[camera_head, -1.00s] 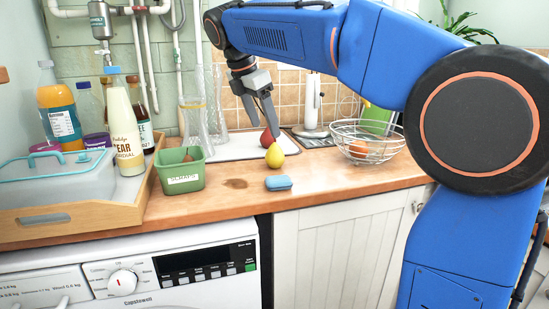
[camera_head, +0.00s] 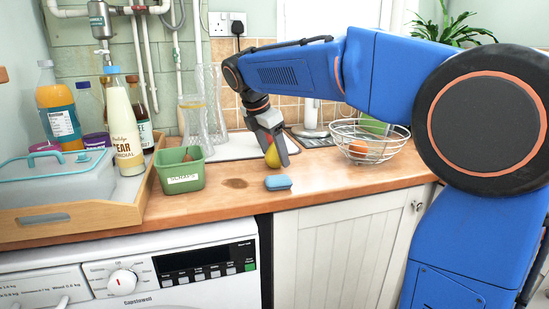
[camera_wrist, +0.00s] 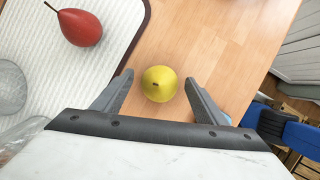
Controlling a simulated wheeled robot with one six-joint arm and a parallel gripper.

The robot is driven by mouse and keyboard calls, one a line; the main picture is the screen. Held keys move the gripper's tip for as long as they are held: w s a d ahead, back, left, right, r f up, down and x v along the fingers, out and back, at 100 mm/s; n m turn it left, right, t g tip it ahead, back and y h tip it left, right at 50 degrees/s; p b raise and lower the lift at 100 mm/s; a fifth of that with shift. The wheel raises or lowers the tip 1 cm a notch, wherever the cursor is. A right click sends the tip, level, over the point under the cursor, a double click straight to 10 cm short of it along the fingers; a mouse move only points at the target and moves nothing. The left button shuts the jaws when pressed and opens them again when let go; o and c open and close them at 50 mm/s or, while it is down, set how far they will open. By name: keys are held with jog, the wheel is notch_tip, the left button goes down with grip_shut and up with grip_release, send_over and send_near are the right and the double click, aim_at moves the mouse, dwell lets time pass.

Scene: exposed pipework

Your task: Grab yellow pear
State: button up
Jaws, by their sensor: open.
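The yellow pear (camera_head: 272,156) stands upright on the wooden worktop, just in front of the white mat. In the wrist view the pear (camera_wrist: 159,84) lies between the two fingers of my gripper (camera_wrist: 158,88), with a visible gap on each side. My gripper (camera_head: 275,155) points down over the pear and is open, its fingers on either side of it. A finger partly covers the pear in the head view. A red pear (camera_wrist: 80,27) lies on the mat in the wrist view; my gripper hides it in the head view.
A blue sponge (camera_head: 278,183) lies close in front of the pear. A green scraps bin (camera_head: 181,172) stands to the left, and a wire basket (camera_head: 368,146) with an orange fruit stands to the right. Glass vases (camera_head: 193,122) stand behind on the left.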

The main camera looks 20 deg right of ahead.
jog(key=c, duration=1.2)
jog(key=shift+c, duration=0.2)
